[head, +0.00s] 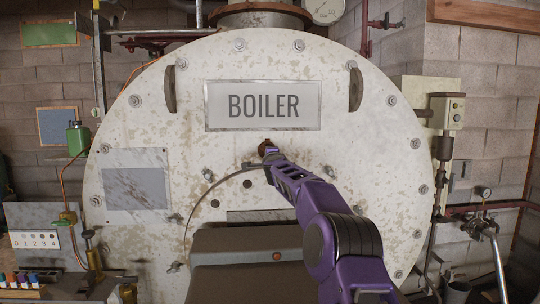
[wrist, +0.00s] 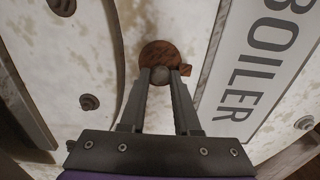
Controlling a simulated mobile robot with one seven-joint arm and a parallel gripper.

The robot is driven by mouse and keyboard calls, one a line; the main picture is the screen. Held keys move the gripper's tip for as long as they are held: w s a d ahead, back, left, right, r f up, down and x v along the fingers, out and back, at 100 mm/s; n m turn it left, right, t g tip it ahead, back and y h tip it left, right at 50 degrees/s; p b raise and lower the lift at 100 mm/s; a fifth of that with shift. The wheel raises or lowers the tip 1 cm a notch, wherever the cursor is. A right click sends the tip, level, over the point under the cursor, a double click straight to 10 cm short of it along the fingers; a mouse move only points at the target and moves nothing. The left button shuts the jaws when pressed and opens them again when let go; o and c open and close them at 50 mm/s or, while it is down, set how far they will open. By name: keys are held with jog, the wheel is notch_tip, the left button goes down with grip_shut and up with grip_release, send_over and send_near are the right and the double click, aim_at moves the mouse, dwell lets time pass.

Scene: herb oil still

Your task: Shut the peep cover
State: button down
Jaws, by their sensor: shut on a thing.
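The peep cover is a small rusty brown round plate on the white boiler front, just below the BOILER sign. In the wrist view the peep cover (wrist: 158,50) lies ahead of my fingers, with a grey round knob (wrist: 158,75) between their tips. My gripper (wrist: 163,78) is shut on this knob. In the head view my gripper (head: 268,153) reaches up to the peep cover (head: 265,143) and hides much of it. I cannot see a peep hole, so I cannot tell how far the cover lies over one.
The BOILER sign (head: 263,106) is just above my gripper. Bolts ring the boiler front (head: 140,120). A curved door edge with clamps lies below. Pipes and a valve (head: 484,192) stand at the right. A panel marked with numbers (head: 36,240) is at the left.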

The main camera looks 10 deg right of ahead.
dwell(0.5)
jog(key=c, duration=0.6)
grip_release()
jog(key=shift+s, duration=0.1)
jog(key=shift+s+b, duration=4.8)
jog(key=shift+s, duration=3.8)
jog(key=shift+r, duration=0.1)
